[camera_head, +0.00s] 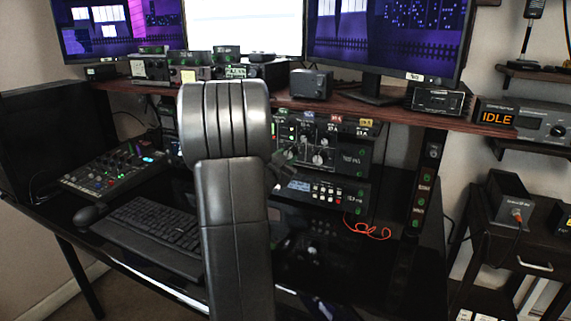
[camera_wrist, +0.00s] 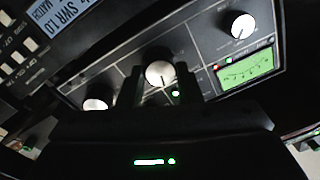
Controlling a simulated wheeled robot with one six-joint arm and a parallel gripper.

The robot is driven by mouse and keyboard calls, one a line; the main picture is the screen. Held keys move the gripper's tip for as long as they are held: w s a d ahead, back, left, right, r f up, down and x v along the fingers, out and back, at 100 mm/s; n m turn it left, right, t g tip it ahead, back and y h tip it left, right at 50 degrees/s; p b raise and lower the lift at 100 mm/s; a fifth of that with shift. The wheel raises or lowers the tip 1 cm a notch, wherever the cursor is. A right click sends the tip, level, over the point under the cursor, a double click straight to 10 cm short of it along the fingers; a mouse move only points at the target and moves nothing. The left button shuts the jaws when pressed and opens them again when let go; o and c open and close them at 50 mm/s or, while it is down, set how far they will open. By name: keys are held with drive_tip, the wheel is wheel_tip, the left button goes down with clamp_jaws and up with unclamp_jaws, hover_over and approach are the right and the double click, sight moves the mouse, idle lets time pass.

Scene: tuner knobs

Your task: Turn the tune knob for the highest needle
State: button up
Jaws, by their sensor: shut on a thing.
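In the wrist view, my gripper (camera_wrist: 162,84) is shut on the middle knob (camera_wrist: 160,72), a pale-faced round knob with a dark pointer mark, one finger on each side of it. Its label is not readable, so I cannot tell by name whether it is the tune knob. A green lit meter (camera_wrist: 246,70) is to the right of it; its needle is too small to read surely.
One knob (camera_wrist: 95,105) is left of the held one and another (camera_wrist: 242,26) is at the upper right. A tag reading SWR LO MATCH (camera_wrist: 62,20) is at the upper left. A box displaying IDLE (camera_head: 496,117) stands at the right. A keyboard (camera_head: 150,228) lies on the desk.

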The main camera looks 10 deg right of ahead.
drive_tip(key=shift+m, duration=0.5)
drive_tip(key=o, duration=1)
drive_tip(key=shift+c, duration=0.2)
drive_tip(key=v, duration=1.4)
drive_tip(key=shift+p, duration=0.45)
drive_tip(key=shift+w, duration=0.1)
